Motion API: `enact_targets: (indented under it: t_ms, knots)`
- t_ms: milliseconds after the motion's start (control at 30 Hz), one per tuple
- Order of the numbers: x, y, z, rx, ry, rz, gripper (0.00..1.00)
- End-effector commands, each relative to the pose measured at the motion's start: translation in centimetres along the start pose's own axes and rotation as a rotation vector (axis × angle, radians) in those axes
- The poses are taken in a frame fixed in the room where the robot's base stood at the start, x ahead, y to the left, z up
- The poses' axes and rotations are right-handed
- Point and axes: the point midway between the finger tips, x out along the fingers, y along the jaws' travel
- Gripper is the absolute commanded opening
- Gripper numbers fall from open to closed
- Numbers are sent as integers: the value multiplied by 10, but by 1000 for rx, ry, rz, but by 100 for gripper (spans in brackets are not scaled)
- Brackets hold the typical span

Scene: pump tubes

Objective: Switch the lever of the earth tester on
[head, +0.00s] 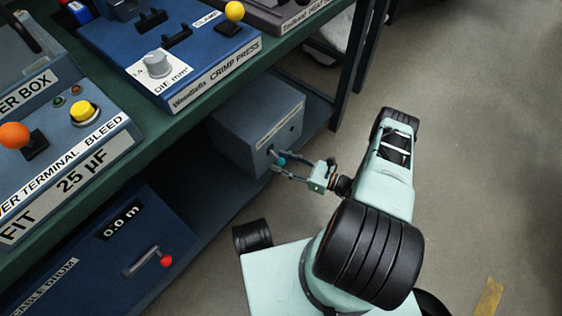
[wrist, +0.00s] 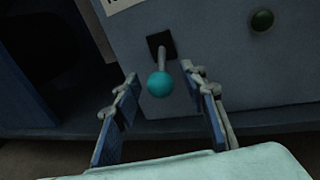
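A grey-blue box (head: 243,115) stands on the lower shelf; its label is too small to read, so I cannot confirm it is the earth tester. Its front face (wrist: 225,65) fills the top of the wrist view. A lever with a teal ball knob (wrist: 160,84) sticks out from a black square slot (wrist: 160,44). The knob also shows in the head view (head: 281,161). My gripper (wrist: 164,82) is open, with the knob between its fingertips and visible gaps on both sides. In the head view my gripper (head: 276,164) reaches the box front.
A dark round button (wrist: 262,20) is on the box, right of the lever. Above is a green bench (head: 190,125) with a crimp press (head: 165,45). A blue cable drum unit (head: 110,260) with a red-knobbed crank sits on the left. Open floor (head: 480,150) lies on the right.

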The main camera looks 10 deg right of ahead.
Motion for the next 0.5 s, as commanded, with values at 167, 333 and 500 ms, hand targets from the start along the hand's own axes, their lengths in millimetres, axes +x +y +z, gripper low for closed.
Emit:
enact_targets:
  t_ms: [167, 333, 500]
  knots:
    - [7, 0, 0, 0, 0, 0, 39]
    - [7, 0, 0, 1, 0, -1, 39]
    - [7, 0, 0, 1, 0, 0, 25]
